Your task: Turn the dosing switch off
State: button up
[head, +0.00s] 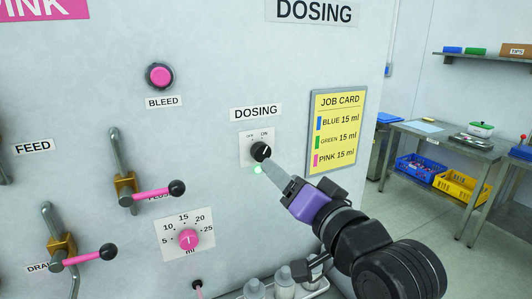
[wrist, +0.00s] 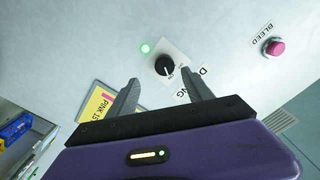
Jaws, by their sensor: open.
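The dosing switch (head: 260,151) is a black round knob on a white plate below the DOSING label (head: 256,112). Its plate has OFF at the upper left and ON at the upper right in the head view. A green light (head: 257,169) glows just below the plate. My gripper (head: 270,170) reaches up to the knob from the lower right. In the wrist view the knob (wrist: 165,66) lies ahead of and between the open fingers (wrist: 160,90), with nothing held. I cannot tell whether a finger touches it. The knob's white pointer mark is near the ON side.
A yellow job card (head: 337,130) hangs right of the switch. A pink BLEED button (head: 159,76), a pink-handled valve (head: 150,193) and a pink dial (head: 188,239) are to the left. White bottles (head: 284,282) stand below my arm.

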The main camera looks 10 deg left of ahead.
aim_at(263, 154)
jog(key=shift+r+p+x, duration=0.15)
jog(key=shift+p+x, duration=0.2)
jog(key=shift+x, duration=1)
jog(key=shift+r+p+x, duration=0.2)
jog(key=shift+p+x, duration=0.1)
jog(key=shift+x, duration=1.05)
jog(key=shift+r+p+x, duration=0.15)
jog(key=shift+p+x, duration=0.2)
jog(key=shift+x, duration=1.05)
jog(key=shift+s+a, duration=0.1)
jog(key=shift+a, duration=0.05)
grip_shut()
